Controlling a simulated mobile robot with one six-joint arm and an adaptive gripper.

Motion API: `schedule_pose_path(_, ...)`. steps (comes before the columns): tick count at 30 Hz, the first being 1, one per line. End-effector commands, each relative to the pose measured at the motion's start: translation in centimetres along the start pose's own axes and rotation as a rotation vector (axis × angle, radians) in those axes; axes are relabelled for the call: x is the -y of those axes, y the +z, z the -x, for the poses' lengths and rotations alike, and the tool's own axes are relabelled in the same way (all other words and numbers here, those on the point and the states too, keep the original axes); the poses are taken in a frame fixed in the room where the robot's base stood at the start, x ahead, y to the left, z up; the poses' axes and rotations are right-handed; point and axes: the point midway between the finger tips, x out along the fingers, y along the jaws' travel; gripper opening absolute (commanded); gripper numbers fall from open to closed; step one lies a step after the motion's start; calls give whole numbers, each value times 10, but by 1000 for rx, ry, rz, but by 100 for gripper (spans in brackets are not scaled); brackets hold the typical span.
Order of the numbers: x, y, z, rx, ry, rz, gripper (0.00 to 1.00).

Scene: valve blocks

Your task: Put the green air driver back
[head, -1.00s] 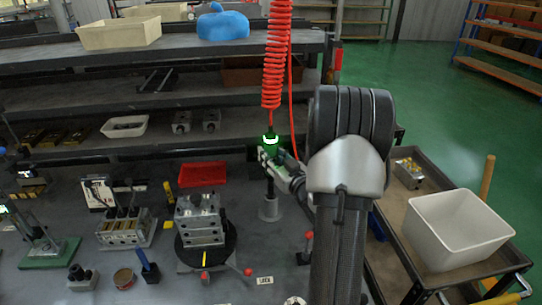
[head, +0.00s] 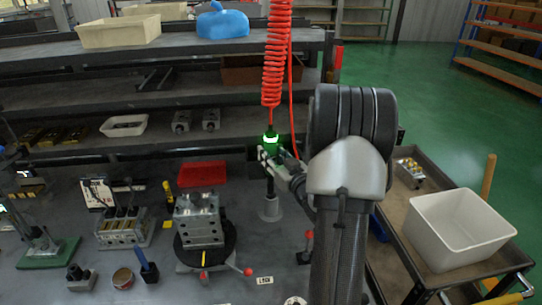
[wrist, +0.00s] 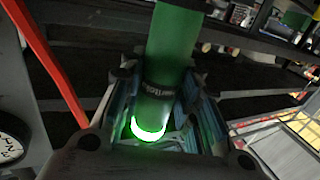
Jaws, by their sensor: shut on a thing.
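The green air driver (head: 271,146) hangs upright at the end of the red coiled hose (head: 273,60), with a glowing ring near its top. My gripper (head: 268,160) is shut on the driver's body, reaching in from the right. In the wrist view the green driver body (wrist: 175,50) runs between the fingers of my gripper (wrist: 160,120), with a bright ring low on it. Below, in the head view, a grey cylindrical holder (head: 270,209) stands on the bench under the driver's thin shaft. I cannot tell whether the shaft's tip is inside the holder or above it.
A metal valve block (head: 198,220) sits on a black round turntable left of the holder. A red tray (head: 203,173) lies behind it. A red-knobbed lever (head: 307,246) stands to the right. A cart with a white bin (head: 458,232) is at the right.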

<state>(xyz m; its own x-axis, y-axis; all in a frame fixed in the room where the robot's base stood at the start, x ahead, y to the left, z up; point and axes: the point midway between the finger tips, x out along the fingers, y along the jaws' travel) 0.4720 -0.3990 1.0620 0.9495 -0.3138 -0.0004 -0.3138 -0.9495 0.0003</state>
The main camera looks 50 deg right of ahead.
Motion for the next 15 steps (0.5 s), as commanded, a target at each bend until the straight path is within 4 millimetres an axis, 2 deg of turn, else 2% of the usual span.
schedule_pose_path(15,0,3,0,-4,0,2,0)
